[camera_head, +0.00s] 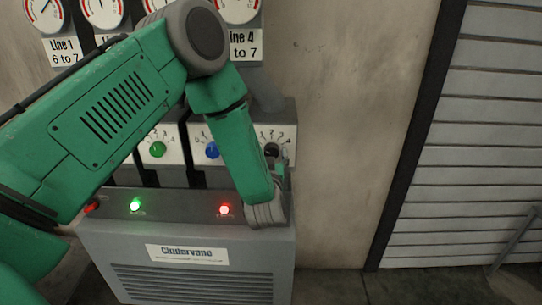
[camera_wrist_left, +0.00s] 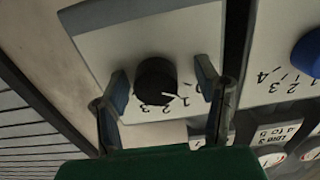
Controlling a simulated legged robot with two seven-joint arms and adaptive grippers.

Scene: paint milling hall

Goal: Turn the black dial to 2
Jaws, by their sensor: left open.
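The black dial (camera_head: 271,150) is on the right-hand panel of the grey machine, partly covered by my left gripper (camera_head: 281,163). In the left wrist view the black dial (camera_wrist_left: 154,82) appears turned over, with printed numbers around it. Its white pointer mark is aimed at about the 1. My left gripper (camera_wrist_left: 163,87) is open, one finger on each side of the dial, with visible gaps between the fingers and the dial. My right gripper is in neither view.
A green dial (camera_head: 157,149) and a blue dial (camera_head: 212,150) are to the left. Below them are a lit green lamp (camera_head: 135,204) and a lit red lamp (camera_head: 224,209). Round gauges hang above. The wall to the right is bare, beside a slatted shutter (camera_head: 470,150).

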